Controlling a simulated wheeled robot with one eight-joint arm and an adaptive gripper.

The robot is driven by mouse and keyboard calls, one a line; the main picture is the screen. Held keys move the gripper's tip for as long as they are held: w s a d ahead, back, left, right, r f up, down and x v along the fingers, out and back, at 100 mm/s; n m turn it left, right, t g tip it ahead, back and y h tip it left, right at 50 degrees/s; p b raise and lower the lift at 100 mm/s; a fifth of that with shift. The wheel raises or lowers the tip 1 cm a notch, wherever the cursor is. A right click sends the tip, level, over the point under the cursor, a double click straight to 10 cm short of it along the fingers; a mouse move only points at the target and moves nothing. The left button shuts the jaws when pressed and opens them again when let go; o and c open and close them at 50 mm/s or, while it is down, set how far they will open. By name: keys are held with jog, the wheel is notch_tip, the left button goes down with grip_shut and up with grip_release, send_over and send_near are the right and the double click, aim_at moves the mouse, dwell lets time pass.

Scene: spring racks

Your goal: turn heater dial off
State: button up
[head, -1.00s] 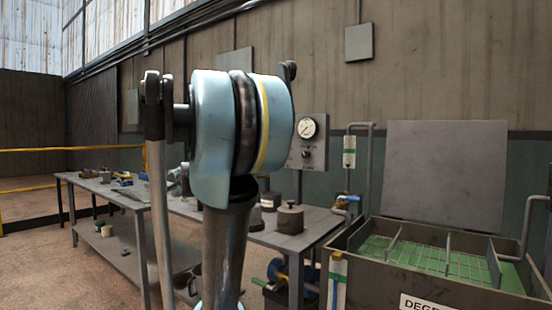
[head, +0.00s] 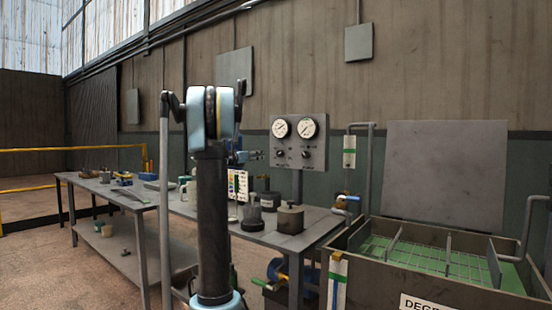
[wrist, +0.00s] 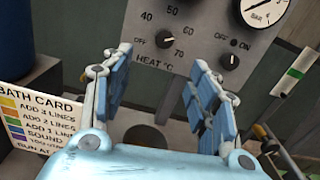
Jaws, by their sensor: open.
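The heater dial (wrist: 165,40) is a small dark knob on a grey panel in the wrist view, ringed by OFF and numbers from 40 to 70, with HEAT °C printed below. Which mark it points at is too small to tell. In the head view it is the left knob (head: 280,153) under the left gauge. My gripper (wrist: 160,57) is open and empty, with its blue-padded fingers spread either side below the dial and apart from it. In the head view my gripper (head: 260,155) is small, just left of the panel, partly behind my arm.
A second knob (wrist: 229,61) marked OFF and ON sits right of the dial, below a gauge (wrist: 263,8). A bath card (wrist: 40,115) stands at lower left. Lidded pots (head: 290,218) stand on the bench below the panel. An open degreasing tank (head: 372,262) is at the right.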

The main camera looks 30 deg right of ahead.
aim_at(278, 154)
jog(key=shift+m+g, duration=0.3)
jog(key=shift+g, duration=0.1)
jog(key=x, duration=1.8)
jog(key=shift+s+f, duration=0.15)
jog(key=shift+f, duration=0.05)
jog(key=c, duration=1.1)
